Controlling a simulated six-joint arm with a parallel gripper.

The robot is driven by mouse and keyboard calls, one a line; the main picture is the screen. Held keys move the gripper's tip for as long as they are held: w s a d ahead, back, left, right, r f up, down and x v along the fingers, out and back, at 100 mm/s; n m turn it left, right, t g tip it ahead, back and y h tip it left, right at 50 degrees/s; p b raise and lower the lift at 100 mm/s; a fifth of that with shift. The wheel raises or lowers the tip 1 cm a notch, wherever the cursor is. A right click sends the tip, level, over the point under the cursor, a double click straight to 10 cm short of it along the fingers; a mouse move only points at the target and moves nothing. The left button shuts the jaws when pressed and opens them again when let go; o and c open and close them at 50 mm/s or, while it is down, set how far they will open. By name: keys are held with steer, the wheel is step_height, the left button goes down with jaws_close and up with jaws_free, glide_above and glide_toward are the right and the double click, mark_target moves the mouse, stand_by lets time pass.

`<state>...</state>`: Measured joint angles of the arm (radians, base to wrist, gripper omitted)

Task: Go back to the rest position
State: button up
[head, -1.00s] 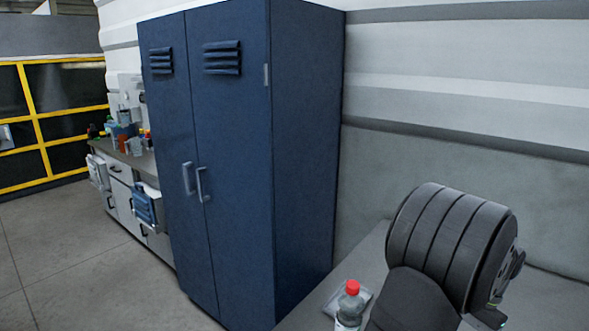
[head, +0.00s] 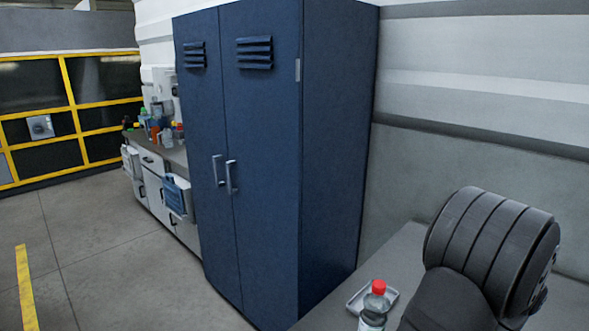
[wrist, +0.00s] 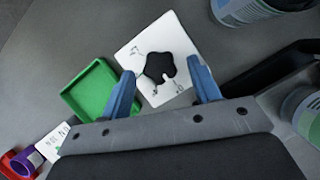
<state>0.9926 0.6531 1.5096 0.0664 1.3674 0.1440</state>
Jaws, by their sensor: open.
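My gripper (wrist: 163,72) shows in the wrist view with its two blue fingers spread apart and nothing held between them. It is over a grey surface (wrist: 60,55). A green open tray (wrist: 88,92) lies just left of the left finger. In the head view the gripper itself is not seen.
A bottle with a red cap (head: 374,305) stands beside a small tray (head: 391,297) on the grey counter. A tall blue cabinet (head: 265,170) stands left of it. Cylindrical containers (wrist: 245,10) are at the wrist view's right. Open floor (head: 110,250) lies at left.

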steer(key=v, duration=1.7)
steer(key=x, duration=1.7)
steer(key=shift+s+a+f, duration=0.1)
steer(key=shift+f, duration=0.2)
steer(key=m, duration=0.2)
steer(key=m+t, duration=0.1)
steer(key=m, duration=0.1)
steer(key=m+t, duration=0.1)
steer(key=m, duration=0.1)
steer(key=shift+s+r, duration=0.1)
steer(key=shift+s, duration=0.15)
steer(key=m+t, duration=0.1)
steer(key=m, duration=0.3)
steer(key=shift+s+t, duration=0.2)
steer(key=shift+t, duration=0.2)
steer(key=shift+v, duration=1.75)
